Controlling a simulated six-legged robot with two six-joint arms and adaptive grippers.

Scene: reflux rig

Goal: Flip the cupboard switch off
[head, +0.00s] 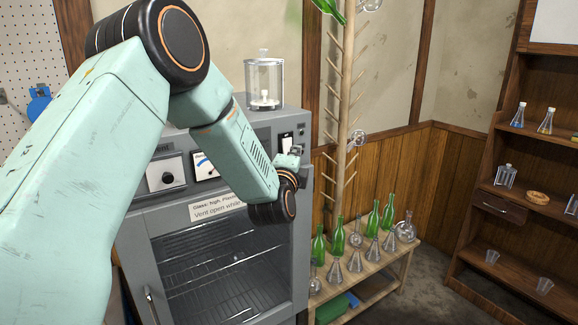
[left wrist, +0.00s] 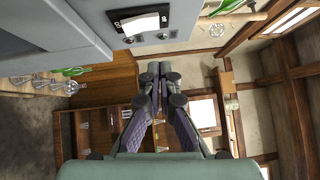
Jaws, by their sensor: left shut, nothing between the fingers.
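The cupboard (head: 130,222) is a grey cabinet with a glass door and a control panel along its top. My right gripper is not in view.
A glass jar (head: 264,82) stands on the cupboard. To the right, a wooden drying rack (head: 345,120) rises behind a low bench (head: 378,273) with green bottles and clear flasks. Wooden shelves (head: 520,185) with glassware stand at the far right. Floor between bench and shelves is clear.

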